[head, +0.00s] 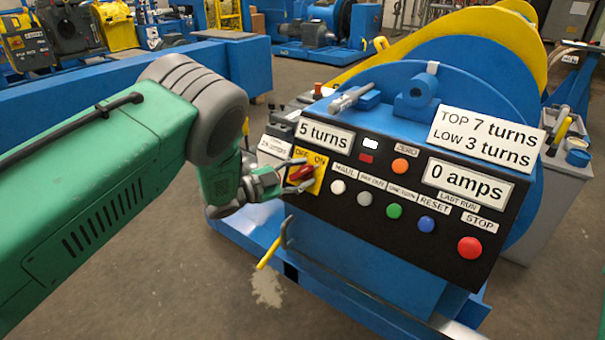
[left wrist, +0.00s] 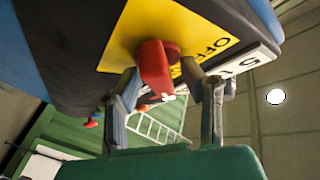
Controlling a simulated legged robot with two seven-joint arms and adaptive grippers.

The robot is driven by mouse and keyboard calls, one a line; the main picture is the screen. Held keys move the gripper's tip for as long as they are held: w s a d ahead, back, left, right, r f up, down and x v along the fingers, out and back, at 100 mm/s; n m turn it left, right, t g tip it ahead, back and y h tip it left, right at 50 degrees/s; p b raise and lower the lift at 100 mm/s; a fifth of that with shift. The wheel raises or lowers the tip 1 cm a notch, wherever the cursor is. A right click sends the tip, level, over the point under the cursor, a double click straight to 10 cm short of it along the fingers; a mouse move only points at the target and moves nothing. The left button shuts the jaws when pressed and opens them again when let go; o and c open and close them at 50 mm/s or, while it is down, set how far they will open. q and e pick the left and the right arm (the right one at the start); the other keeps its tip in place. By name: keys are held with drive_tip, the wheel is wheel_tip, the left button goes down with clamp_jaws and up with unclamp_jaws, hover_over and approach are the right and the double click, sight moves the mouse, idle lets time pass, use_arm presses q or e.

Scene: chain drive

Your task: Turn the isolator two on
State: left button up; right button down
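The isolator is a red rotary knob (head: 302,173) on a yellow plate (head: 319,160) marked OFF and ON, at the left end of the black control panel. I cannot tell which mark the knob points at. My left gripper (head: 287,180) is at the knob from the left. In the left wrist view its two fingers stand on either side of the red knob (left wrist: 155,68), apart, with a small gap showing at the right finger. The yellow plate (left wrist: 195,35) is partly hidden behind the knob. My right gripper is not in view.
The black panel (head: 340,205) also carries several buttons, including a red stop button (head: 470,247), and a "0 amps" display (head: 466,184). A blue beam (head: 110,85) lies behind my left arm.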

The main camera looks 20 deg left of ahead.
use_arm(q)
drive_tip(key=v, duration=1.2)
